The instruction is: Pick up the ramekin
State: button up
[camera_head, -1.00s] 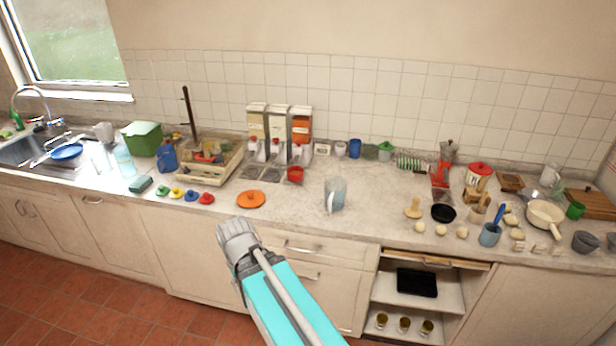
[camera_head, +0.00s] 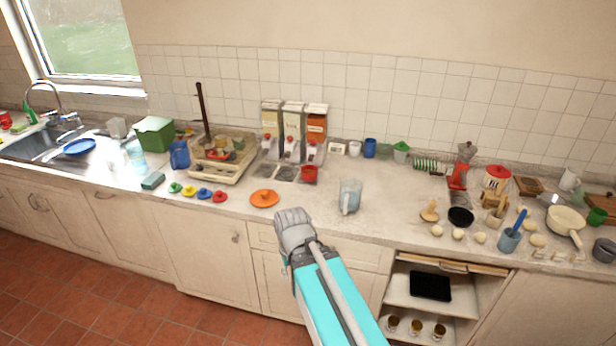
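I cannot tell for sure which vessel is the ramekin. A small red cup (camera_head: 309,174) stands in front of the cereal dispensers. A shallow black dish (camera_head: 460,217) sits at the right of the counter, and a grey bowl (camera_head: 604,250) is at the far right edge. My gripper (camera_head: 291,217) is in front of the counter's front edge, below and left of the clear jug (camera_head: 350,195). It is apart from all these vessels and holds nothing that I can see. Its fingers point away from the camera, so their opening is unclear.
An orange lid (camera_head: 264,198) lies left of the jug, with several coloured small pieces further left. The counter around the jug is fairly clear.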

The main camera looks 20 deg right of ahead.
aim_at(309, 172)
jog(key=z, duration=0.1)
jog(key=i, duration=1)
jog(key=u, duration=0.05)
